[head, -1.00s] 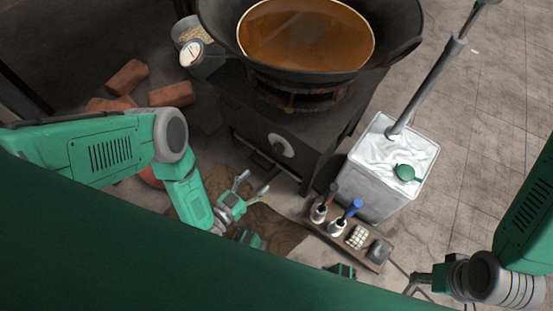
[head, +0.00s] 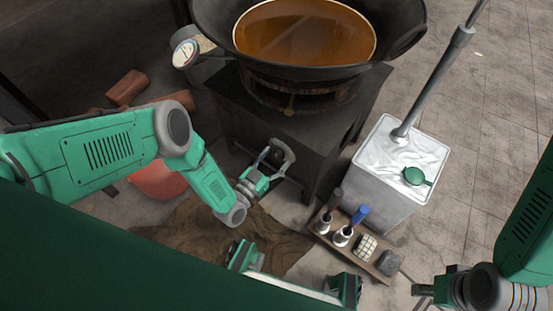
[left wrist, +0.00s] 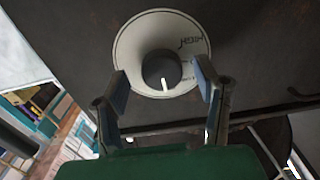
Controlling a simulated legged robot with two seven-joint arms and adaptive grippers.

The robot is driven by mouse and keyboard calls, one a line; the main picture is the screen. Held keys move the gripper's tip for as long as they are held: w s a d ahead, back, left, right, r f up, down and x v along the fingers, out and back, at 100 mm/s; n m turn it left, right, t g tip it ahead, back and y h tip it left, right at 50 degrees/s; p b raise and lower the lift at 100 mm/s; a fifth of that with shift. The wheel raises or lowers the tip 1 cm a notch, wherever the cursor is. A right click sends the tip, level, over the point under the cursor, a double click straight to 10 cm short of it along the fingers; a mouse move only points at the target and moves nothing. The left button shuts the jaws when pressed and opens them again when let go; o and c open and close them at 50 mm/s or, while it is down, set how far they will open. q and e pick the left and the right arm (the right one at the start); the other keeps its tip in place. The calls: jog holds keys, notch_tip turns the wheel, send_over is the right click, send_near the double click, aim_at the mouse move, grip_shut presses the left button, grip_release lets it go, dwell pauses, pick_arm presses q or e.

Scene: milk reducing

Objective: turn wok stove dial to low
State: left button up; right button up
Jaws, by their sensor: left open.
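The wok stove (head: 335,125) is a dark block under a wide wok (head: 408,35) of amber liquid. Its dial (left wrist: 160,70) is a dark round knob with a white pointer mark on a pale round plate (left wrist: 133,45); lettering is partly readable on the plate's upper right. In the left wrist view the pointer is toward the bottom. My left gripper (head: 279,152) is open in front of the dial, its fingers (left wrist: 161,85) to either side of the knob; contact cannot be told. In the head view the gripper mostly hides the dial. My right gripper (head: 424,289) is at the lower right, away from the stove.
A white square container (head: 385,185) with a grey pole stands right of the stove. A wooden tray (head: 322,232) with bottles and small blocks lies in front of it. A gauge (head: 185,52) is left of the wok. Bricks (head: 127,87) and brown cloth (head: 185,235) lie on the floor.

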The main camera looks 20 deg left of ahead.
pick_arm(q)
jog(key=shift+w+d, duration=0.1)
jog(key=shift+w, duration=0.2)
jog(key=c, duration=1.1)
jog(key=shift+c, duration=0.2)
